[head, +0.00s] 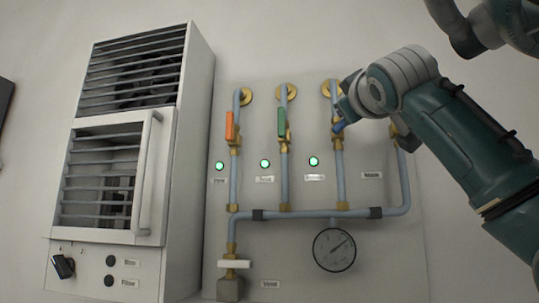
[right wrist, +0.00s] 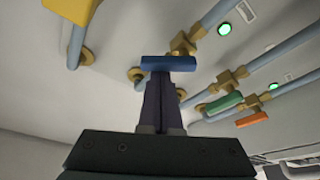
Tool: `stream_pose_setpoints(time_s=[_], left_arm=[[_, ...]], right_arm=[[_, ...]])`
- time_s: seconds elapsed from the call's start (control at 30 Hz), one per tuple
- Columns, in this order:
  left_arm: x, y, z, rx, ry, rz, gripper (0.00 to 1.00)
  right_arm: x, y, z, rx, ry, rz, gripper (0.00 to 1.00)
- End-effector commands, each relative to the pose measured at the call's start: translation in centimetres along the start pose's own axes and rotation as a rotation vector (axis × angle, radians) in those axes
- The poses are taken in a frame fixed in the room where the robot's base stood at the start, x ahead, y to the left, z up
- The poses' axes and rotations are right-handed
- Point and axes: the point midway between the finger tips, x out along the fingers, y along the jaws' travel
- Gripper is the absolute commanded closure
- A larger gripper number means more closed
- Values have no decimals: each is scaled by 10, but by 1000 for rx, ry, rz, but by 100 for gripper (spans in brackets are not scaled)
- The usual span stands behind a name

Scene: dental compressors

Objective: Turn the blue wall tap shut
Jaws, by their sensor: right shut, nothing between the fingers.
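The blue wall tap (head: 338,127) is on the third pipe from the left in the head view, mostly hidden by my right gripper (head: 344,106). In the right wrist view the blue handle (right wrist: 168,63) is a flat bar lying across the view, at an angle to its pipe. My right gripper (right wrist: 165,95) is shut with nothing between its fingers. Its fingertips are at the handle's near side, seemingly touching or very close; I cannot tell which. My left gripper is not in view.
An orange tap (head: 231,126) and a green tap (head: 281,122) stand along their pipes to the left. A yellow handle (right wrist: 70,8) shows in the wrist view. Three green lights are lit. A gauge (head: 334,250) and white tap (head: 234,264) sit below. A louvred cabinet (head: 110,180) stands left.

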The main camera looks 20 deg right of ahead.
Motion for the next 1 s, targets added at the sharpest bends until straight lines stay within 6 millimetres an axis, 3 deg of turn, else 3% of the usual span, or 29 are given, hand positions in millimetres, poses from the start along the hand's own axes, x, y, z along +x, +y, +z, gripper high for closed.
stream_pose_setpoints(time_s=[0.03,0.2,0.53,1.0], left_arm=[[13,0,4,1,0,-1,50],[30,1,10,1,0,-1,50],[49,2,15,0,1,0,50],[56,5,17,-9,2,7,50]], right_arm=[[-2,-4,6,49,0,13,100],[-4,-2,10,195,-1,65,100],[-5,1,14,423,0,145,100],[-6,3,16,425,0,149,100]])
